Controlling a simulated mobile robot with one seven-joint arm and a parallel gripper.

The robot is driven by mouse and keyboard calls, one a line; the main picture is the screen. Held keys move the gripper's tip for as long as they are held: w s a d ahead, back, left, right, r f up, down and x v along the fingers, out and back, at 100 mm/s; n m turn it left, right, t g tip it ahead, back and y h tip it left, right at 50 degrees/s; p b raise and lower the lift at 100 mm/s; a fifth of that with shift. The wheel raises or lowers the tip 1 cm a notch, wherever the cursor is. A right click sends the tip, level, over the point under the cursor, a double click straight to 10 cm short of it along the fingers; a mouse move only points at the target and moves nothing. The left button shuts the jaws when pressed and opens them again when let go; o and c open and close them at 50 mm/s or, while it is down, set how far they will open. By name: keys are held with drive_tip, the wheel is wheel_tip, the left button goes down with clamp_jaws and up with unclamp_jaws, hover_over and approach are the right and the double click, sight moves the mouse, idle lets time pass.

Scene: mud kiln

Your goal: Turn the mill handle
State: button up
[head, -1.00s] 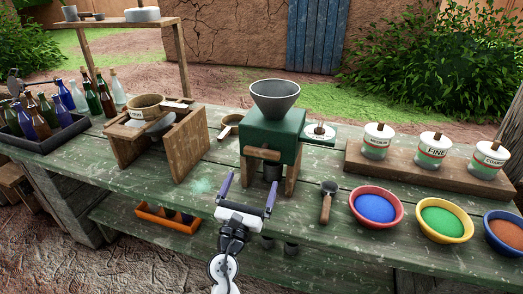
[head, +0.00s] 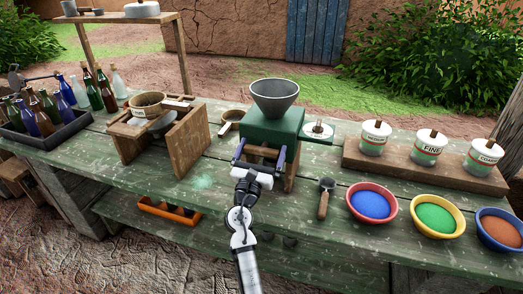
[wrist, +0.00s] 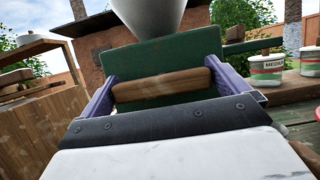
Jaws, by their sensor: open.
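The mill is a green box (head: 274,126) on wooden legs with a grey metal hopper (head: 274,97) on top, standing on the green table. Its wooden handle (wrist: 160,84) lies level across the front of the box, and in the head view it is partly hidden by my gripper. My gripper (head: 262,153) is open in front of the mill. In the wrist view its two purple fingers stand at the left and right ends of the handle, with the handle between them. I cannot tell whether either finger touches it.
A wooden stand (head: 160,135) with a sieve is left of the mill. A scoop (head: 324,198) and a red-rimmed bowl of blue powder (head: 371,203) are to the right. Labelled jars (head: 428,147) stand on a wooden board behind the bowls. Bottles fill a dark tray (head: 50,138) far left.

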drive_tip(key=c, duration=0.6)
drive_tip(key=shift+f+m+b, duration=0.1)
drive_tip(key=shift+m+b, duration=0.3)
drive_tip(key=shift+m, duration=0.1)
